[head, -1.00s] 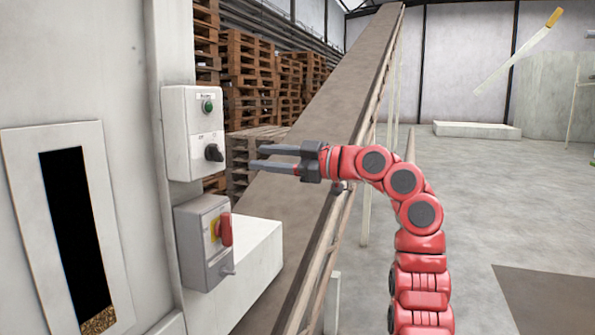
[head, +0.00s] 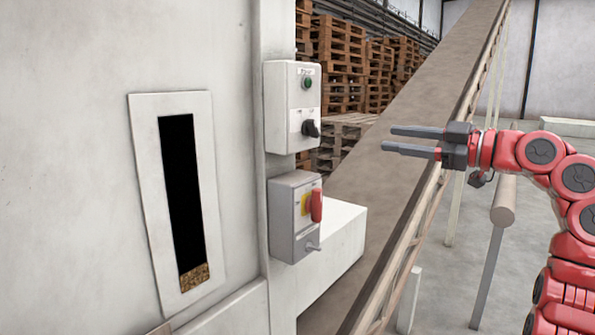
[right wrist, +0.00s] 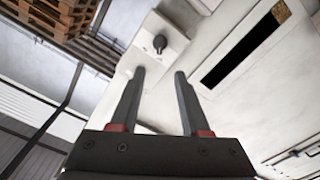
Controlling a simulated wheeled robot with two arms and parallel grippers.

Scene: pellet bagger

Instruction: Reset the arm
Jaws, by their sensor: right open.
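My right gripper (head: 415,141) is open and empty at the end of its red arm, in front of the sloping conveyor in the head view. It points left toward the control boxes, with a clear gap to them. In the right wrist view its two dark fingers (right wrist: 158,100) are spread with nothing between them. The upper control box (head: 290,105) has a green button (head: 306,82) and a black knob (head: 311,128). The knob also shows beyond the fingers in the right wrist view (right wrist: 160,43). My left gripper is not in view.
Below is a grey switch box (head: 286,220) with a red handle (head: 316,205). A white panel with a dark slot (head: 182,190) shows pellets at its bottom. The conveyor (head: 400,185) slopes up behind. Stacked pallets (head: 340,60) stand at the back. A post with a roller-like top (head: 487,265) stands right.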

